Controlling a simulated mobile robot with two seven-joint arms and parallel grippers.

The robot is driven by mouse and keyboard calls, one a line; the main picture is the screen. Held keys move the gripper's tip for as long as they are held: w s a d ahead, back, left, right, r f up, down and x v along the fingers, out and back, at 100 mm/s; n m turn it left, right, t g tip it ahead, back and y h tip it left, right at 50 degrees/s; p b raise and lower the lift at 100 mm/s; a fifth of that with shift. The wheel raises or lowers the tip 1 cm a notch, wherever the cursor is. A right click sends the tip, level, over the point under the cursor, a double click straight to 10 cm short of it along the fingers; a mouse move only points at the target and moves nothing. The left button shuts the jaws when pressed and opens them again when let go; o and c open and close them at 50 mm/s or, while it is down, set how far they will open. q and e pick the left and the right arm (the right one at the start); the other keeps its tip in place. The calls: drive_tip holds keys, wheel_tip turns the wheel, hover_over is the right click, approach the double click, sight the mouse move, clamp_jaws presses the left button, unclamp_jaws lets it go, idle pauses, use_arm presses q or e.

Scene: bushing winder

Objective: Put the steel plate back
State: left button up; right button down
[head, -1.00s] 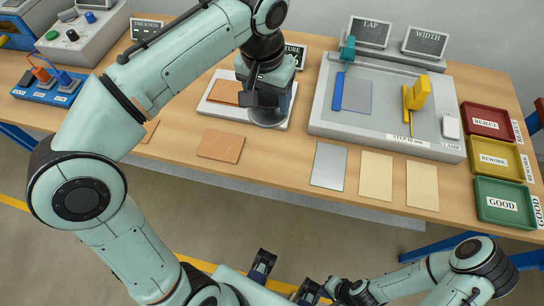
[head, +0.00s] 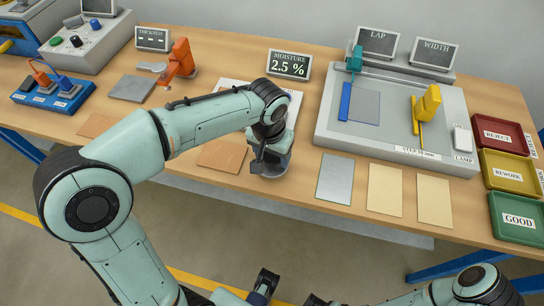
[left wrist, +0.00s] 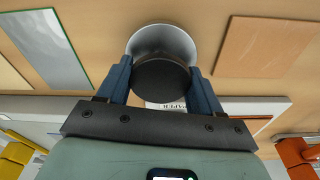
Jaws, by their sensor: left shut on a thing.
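The steel plate (head: 270,172) is a round silver disc with a black knob on top. In the left wrist view the disc (left wrist: 165,38) shows between the fingers. My left gripper (head: 268,152) is shut on its knob, over the bench just in front of the white moisture pad (head: 293,105). I cannot tell whether the disc touches the bench. My right arm (head: 480,285) is at the lower right, below the bench; its gripper's opening cannot be made out.
A brown sheet (head: 222,153) lies left of the plate, and a grey sheet (head: 335,178) lies right. Two cream sheets (head: 385,188) lie farther right. The lap and width fixture (head: 440,155) stands behind them. The moisture display (head: 289,65) reads 2.5 %.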

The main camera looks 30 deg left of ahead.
sight(269, 158)
use_arm(q)
drive_tip(key=shift+f, duration=0.75)
drive_tip(key=shift+f, duration=0.15)
drive_tip(key=o, duration=1.5)
drive_tip(key=shift+r, duration=0.25)
drive_tip(key=r, duration=0.4)
drive_tip(key=s+r+p, duration=0.1)
drive_tip(key=r, duration=0.2)
drive_tip(key=r+p, duration=0.1)
drive_tip(key=r, duration=0.3)
drive_tip(key=shift+s+r, duration=0.25)
drive_tip(key=shift+r, duration=0.1)
